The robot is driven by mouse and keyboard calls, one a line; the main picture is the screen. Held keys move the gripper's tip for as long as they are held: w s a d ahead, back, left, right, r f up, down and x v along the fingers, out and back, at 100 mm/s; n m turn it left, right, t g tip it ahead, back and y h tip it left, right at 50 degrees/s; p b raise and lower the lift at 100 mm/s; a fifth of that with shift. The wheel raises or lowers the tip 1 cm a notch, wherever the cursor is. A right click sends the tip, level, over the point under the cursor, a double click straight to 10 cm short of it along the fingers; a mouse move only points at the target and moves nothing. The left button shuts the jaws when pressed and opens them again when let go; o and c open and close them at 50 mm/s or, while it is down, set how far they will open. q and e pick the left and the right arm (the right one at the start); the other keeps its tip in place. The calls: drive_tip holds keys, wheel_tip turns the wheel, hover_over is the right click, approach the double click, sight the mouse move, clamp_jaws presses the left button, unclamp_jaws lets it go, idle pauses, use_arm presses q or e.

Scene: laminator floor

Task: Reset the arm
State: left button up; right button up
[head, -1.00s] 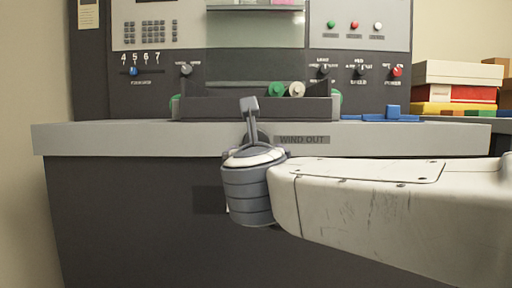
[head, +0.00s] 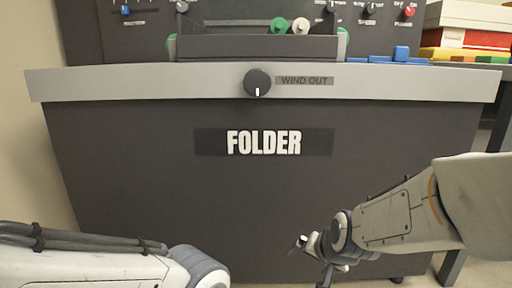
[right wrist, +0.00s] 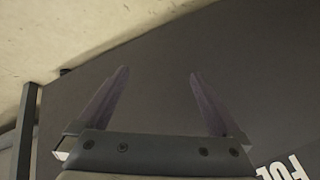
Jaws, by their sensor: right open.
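My right arm comes in from the right in the head view, bent down in front of the dark machine cabinet. My right gripper (head: 322,258) hangs low before the cabinet front. In the right wrist view its two fingers (right wrist: 157,95) stand wide apart with nothing between them. My left arm shows at the lower left of the head view; its gripper is outside the frame.
The cabinet (head: 130,160) carries a "FOLDER" label (head: 264,142) and a "WIND OUT" knob (head: 257,82) with its white mark pointing down. Blue parts (head: 400,54) and stacked boxes (head: 466,30) are at the upper right. Floor (head: 490,262) shows at the lower right.

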drive_tip(key=s+d+f+n+g+h, duration=0.1)
drive_tip(key=s+d+f+n+g, duration=0.35)
drive_tip(key=s+d+f, duration=0.35)
drive_tip(key=s+a+r+n+g+p, duration=0.1)
drive_tip(key=s+a+r+n+p, duration=0.2)
drive_tip(key=s+a+r+p, duration=0.35)
drive_tip(key=s+a+r+n+g+p, duration=0.15)
drive_tip(key=s+a+r+p, duration=0.25)
drive_tip(key=r+p, duration=0.6)
drive_tip(key=s+a+r+n+p, duration=0.4)
drive_tip(key=s+a+r+p, duration=0.1)
drive_tip(key=r, duration=0.7)
wheel_tip(320, 180, up, 36)
drive_tip(key=p, duration=3.6)
drive_tip(key=shift+w+r+m+y, duration=0.15)
drive_tip(key=shift+m+y, duration=0.15)
